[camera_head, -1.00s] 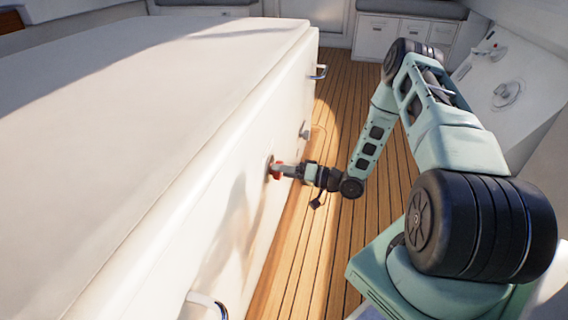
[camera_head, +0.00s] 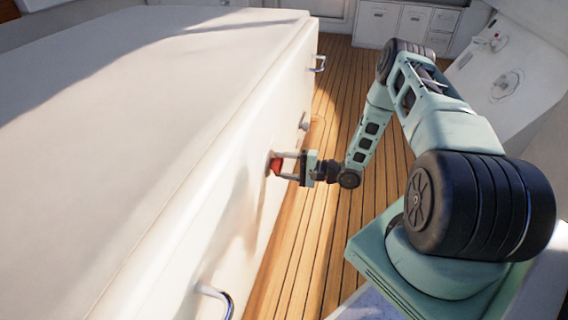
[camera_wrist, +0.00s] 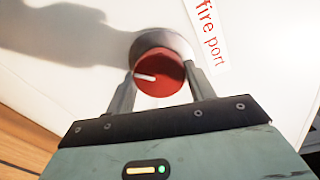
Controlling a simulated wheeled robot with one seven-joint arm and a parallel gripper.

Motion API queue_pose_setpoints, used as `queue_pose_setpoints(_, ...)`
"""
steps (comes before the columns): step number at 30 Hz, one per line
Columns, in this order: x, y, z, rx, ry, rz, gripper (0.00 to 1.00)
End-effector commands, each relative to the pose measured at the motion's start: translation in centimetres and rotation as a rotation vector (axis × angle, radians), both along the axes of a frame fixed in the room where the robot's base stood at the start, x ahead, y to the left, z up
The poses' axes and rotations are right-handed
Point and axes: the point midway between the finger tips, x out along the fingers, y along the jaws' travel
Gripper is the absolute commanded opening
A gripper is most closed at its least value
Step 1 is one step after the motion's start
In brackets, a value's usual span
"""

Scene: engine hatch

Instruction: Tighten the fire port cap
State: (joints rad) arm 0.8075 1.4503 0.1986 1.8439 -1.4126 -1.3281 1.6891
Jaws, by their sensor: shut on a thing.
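The fire port cap (camera_wrist: 160,76) is a round red knob with a white mark, set in a grey metal ring (camera_wrist: 158,40) on the white hatch side. A label reading "fire port" (camera_wrist: 212,38) is beside it in the wrist view. My gripper (camera_wrist: 160,88) has one finger on each side of the cap and is shut on it. In the head view the red cap (camera_head: 276,166) shows between the fingers of my gripper (camera_head: 279,167), against the side wall. The white mark points left and slightly up in the wrist view.
The white engine hatch (camera_head: 130,130) fills the left. Metal handles stick out of its side, one near (camera_head: 215,297) and one far (camera_head: 319,64). A small knob (camera_head: 304,122) is beyond the cap. Wooden floor (camera_head: 325,235) lies clear beside it.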

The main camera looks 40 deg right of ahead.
Motion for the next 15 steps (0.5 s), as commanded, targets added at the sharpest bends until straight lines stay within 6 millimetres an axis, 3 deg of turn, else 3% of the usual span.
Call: queue_pose_setpoints(15,-0.15,-0.14,-0.31,0.377,0.302,-0.002,0.31)
